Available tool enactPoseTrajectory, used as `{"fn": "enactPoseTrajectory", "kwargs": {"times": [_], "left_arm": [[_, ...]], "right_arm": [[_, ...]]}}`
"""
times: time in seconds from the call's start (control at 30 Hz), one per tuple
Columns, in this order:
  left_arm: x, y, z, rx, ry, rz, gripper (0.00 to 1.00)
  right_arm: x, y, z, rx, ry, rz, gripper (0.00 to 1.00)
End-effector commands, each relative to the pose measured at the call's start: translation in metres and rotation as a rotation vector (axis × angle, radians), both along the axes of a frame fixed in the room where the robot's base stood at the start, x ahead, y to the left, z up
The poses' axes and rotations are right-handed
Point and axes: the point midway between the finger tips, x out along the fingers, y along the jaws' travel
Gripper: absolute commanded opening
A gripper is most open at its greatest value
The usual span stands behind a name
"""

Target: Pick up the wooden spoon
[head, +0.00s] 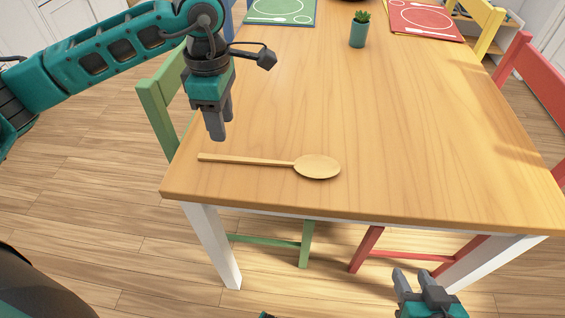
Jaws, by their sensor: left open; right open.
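The wooden spoon (270,163) lies flat near the front left edge of the wooden table (400,130). Its handle points left and its oval bowl is on the right. My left gripper (216,130) points down above the table's left side, just beyond the spoon's handle in the picture. It is open and holds nothing, and a gap shows between it and the spoon. My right gripper (412,277) is at the bottom right, in front of the table's front edge and away from the spoon. It is open and empty.
A small potted plant (359,30) stands at the back of the table. A green placemat (282,11) and a red placemat (425,20) lie at the far end. A green chair (160,105) stands at the left and a red chair (533,75) at the right. The table's middle is clear.

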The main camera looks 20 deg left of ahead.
Motion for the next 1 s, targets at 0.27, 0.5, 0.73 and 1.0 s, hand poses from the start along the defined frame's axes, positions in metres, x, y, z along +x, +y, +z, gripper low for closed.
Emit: {"fn": "enactPoseTrajectory", "kwargs": {"times": [0.27, 0.5, 0.73, 1.0], "left_arm": [[0.0, -0.001, -0.037, -0.003, 0.0, 0.0, 0.44], [0.002, -0.007, -0.056, -0.005, 0.002, -0.002, 0.44], [0.005, -0.01, -0.088, -0.005, 0.002, 0.0, 0.44], [0.005, -0.01, -0.09, -0.005, -0.001, -0.001, 0.41]], "right_arm": [[-0.002, 0.0, -0.008, 0.002, 0.005, -0.003, 0.43], [-0.001, 0.001, -0.011, 0.006, 0.004, -0.006, 0.43], [-0.001, 0.0, -0.017, 0.005, 0.005, -0.007, 0.43], [-0.001, 0.0, -0.016, 0.004, 0.004, -0.007, 0.43]]}}
